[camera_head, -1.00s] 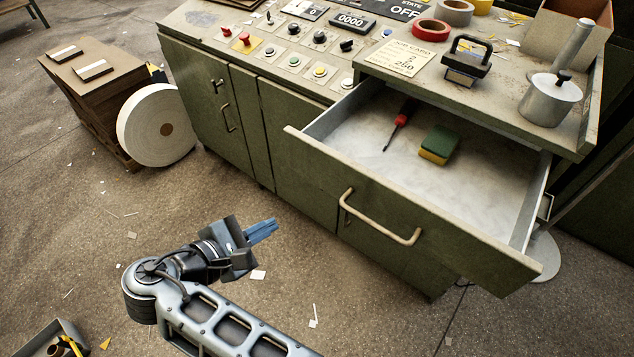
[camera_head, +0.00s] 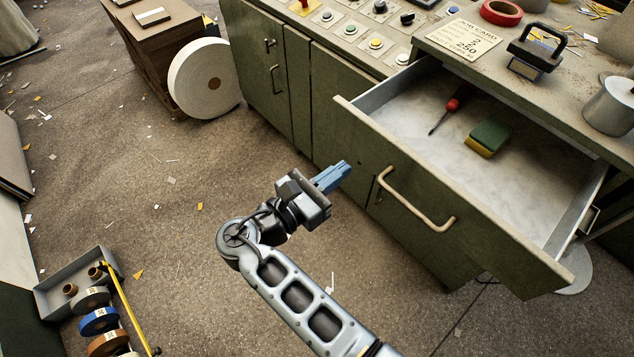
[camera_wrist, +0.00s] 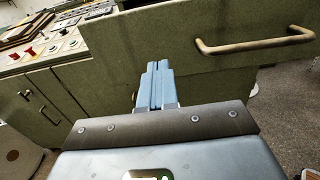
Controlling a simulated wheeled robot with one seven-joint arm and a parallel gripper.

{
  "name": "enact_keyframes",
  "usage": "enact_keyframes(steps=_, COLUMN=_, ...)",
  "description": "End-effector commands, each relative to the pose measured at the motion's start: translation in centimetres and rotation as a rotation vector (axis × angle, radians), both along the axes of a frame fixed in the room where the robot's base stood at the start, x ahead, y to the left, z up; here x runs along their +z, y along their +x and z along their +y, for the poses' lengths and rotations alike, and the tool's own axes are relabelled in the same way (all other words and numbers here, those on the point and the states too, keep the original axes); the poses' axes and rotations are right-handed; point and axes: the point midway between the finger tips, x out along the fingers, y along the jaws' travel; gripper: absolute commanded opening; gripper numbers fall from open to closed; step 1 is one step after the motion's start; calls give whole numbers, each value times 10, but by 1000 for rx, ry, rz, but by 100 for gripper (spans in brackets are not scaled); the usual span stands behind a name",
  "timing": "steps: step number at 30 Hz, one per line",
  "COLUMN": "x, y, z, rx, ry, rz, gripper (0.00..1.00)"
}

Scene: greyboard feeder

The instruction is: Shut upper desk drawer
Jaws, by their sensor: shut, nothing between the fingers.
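The upper desk drawer (camera_head: 470,215) is pulled well out of the green desk. Its front carries a beige bar handle (camera_head: 415,200). Inside lie a red-handled screwdriver (camera_head: 448,108) and a green and yellow sponge (camera_head: 488,138). My gripper (camera_head: 343,168) is shut and empty, with its blue fingers pointing toward the drawer front, left of the handle. In the wrist view the fingers (camera_wrist: 156,85) stand before the green drawer front (camera_wrist: 200,75), with the handle (camera_wrist: 255,44) to the upper right. Whether they touch it cannot be told.
A control panel with buttons (camera_head: 365,35) is left of the drawer. A job card (camera_head: 465,38), stamp (camera_head: 535,50) and red tape roll (camera_head: 501,12) lie on the desktop. A white paper roll (camera_head: 205,80) stands at left. A tray of rolls (camera_head: 60,275) is lower left. The floor between is mostly clear.

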Motion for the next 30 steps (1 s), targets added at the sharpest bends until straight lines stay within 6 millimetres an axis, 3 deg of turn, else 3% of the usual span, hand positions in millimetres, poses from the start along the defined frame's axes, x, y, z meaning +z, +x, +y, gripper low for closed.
enact_keyframes(steps=3, x=1, y=13, z=-18, rx=-3, ry=-1, rz=1, gripper=0)
enact_keyframes(steps=10, x=1, y=31, z=-39, rx=-1, ry=0, rz=0, gripper=0)
enact_keyframes(steps=30, x=0, y=40, z=-50, rx=-1, ry=1, rz=-1, gripper=0)
